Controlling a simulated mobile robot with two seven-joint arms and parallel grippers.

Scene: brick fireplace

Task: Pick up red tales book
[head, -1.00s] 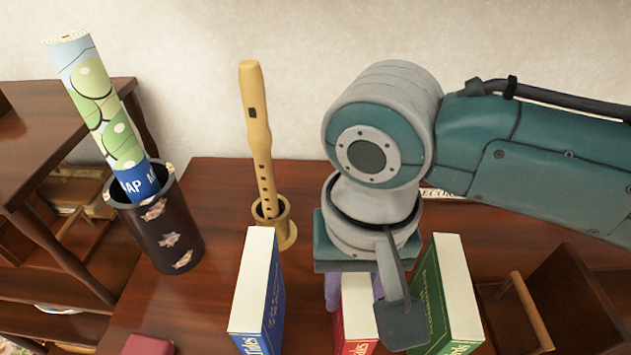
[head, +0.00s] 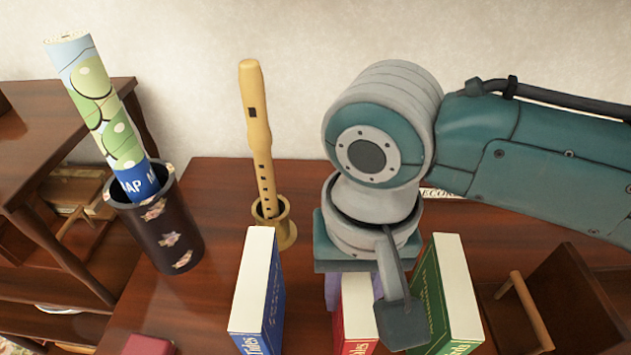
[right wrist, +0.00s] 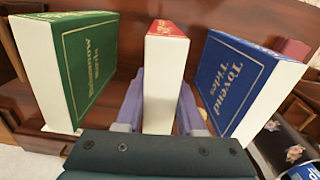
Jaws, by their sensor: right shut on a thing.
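The red tales book (head: 357,315) stands upright on the wooden surface between a blue book (head: 260,290) and a green book (head: 445,290). In the right wrist view the red book (right wrist: 160,90) shows its pale page edge and red top between the two purple fingers. My right gripper (right wrist: 159,100) is shut on it, one finger on each side. In the head view the right wrist covers part of the red book. The blue book (right wrist: 240,85) and green book (right wrist: 70,65) stand apart on either side. My left gripper is not in view.
A wooden recorder (head: 258,140) stands in a small holder at the back. A dark flowered pot (head: 165,230) holds a rolled map (head: 100,110) at the left. A wooden rack (head: 575,300) is at the right. A dark red object (head: 148,345) lies at the front left.

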